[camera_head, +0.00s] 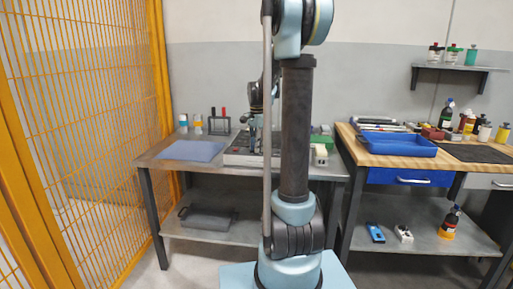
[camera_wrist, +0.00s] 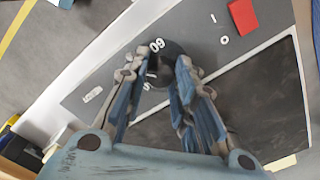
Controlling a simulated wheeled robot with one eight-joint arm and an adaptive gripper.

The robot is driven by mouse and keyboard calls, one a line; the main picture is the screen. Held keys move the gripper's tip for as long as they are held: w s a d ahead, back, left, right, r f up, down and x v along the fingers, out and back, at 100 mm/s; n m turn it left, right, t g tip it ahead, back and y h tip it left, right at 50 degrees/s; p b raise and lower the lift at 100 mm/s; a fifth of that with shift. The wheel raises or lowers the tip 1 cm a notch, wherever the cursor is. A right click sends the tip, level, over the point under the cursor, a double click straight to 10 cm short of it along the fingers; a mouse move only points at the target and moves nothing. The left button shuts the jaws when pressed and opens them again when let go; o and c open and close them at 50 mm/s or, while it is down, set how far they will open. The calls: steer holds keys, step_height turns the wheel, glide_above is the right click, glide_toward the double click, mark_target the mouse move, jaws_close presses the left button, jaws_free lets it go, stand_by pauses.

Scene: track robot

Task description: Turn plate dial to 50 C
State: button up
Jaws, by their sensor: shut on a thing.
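The plate dial (camera_wrist: 172,62) is a dark round knob on the grey front panel (camera_wrist: 90,85) of the hot plate in the wrist view. My gripper (camera_wrist: 158,78) has one finger on each side of it and is shut on it. A white "60" shows by the knob's upper left edge; another marking below it is partly hidden by the fingers. The dial's pointer cannot be made out. The dark plate top (camera_wrist: 265,105) lies to the right. In the head view the hot plate (camera_head: 236,159) sits on the grey bench, with my gripper (camera_head: 253,133) low over it.
A red switch (camera_wrist: 243,16) sits by white marks on the panel. On the bench are a blue-grey mat (camera_head: 192,151) and a tube rack (camera_head: 219,125). A wooden bench with a blue tray (camera_head: 398,146) stands right; an orange mesh fence (camera_head: 90,110) stands left.

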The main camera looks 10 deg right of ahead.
steer(key=shift+w+a, duration=0.1)
steer(key=shift+w, duration=0.1)
steer(key=o, duration=1.1)
steer(key=shift+s, duration=0.1)
step_height(320, 180, up, 12)
steer(key=shift+f, duration=0.1)
steer(key=s+f+n+t, duration=0.1)
steer(key=s+f+n, duration=0.25)
steer(key=s, duration=0.65)
steer(key=s+f+n, duration=0.3)
steer(key=s+n, duration=0.1)
steer(key=s, duration=0.7)
steer(key=s+f+n, duration=0.2)
steer(key=s+f, duration=0.2)
steer(key=s+f+n, duration=0.2)
steer(key=s+f, duration=0.3)
steer(key=s+f+n+t, duration=0.1)
steer(key=s+f+n, duration=0.1)
steer(key=s+f, duration=0.3)
steer(key=shift+f, duration=0.1)
